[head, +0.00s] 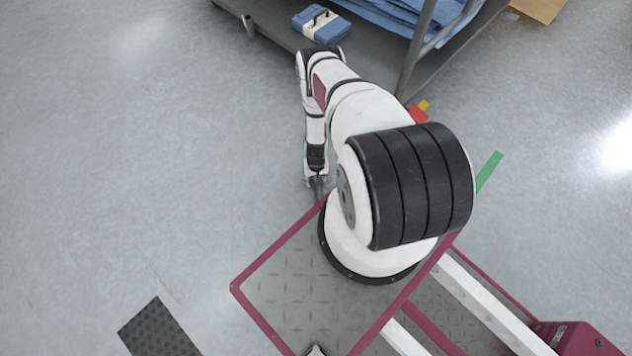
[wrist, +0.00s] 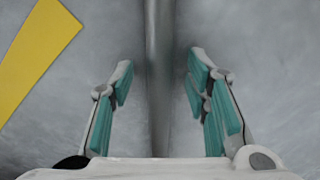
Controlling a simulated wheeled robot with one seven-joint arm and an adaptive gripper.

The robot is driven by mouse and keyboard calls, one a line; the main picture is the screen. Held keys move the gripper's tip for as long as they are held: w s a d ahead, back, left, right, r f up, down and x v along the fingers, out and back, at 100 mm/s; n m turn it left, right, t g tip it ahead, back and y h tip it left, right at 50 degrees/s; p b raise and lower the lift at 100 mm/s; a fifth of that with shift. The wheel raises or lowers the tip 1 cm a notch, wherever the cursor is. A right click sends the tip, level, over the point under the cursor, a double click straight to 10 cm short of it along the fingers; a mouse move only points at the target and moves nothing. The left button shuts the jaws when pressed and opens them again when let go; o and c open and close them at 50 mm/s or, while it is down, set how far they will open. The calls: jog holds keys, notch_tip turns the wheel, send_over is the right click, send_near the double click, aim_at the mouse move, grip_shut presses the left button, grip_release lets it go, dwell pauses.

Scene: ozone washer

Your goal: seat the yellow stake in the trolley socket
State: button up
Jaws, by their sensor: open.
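My gripper (head: 316,183) points down in the head view, left of my arm's thick black-banded joint. In the wrist view my gripper (wrist: 160,72) is open, with teal pads on both fingers. A grey round rod (wrist: 160,100) runs between the fingers, with a gap on each side. A flat yellow piece (wrist: 35,65) shows at the upper left of the wrist view, apart from the fingers; I cannot tell whether it is the stake or a floor marking. The trolley (head: 285,22) stands at the top, with a short upright stub, likely the socket (head: 248,26), at its left corner.
Small yellow (head: 424,105), red (head: 418,116) and green (head: 490,171) pieces lie on the floor. A black mat (head: 158,328) lies lower left. The floor at left is clear.

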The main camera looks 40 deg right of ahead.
grip_shut()
jog(key=shift+r, duration=0.1)
dwell(0.3)
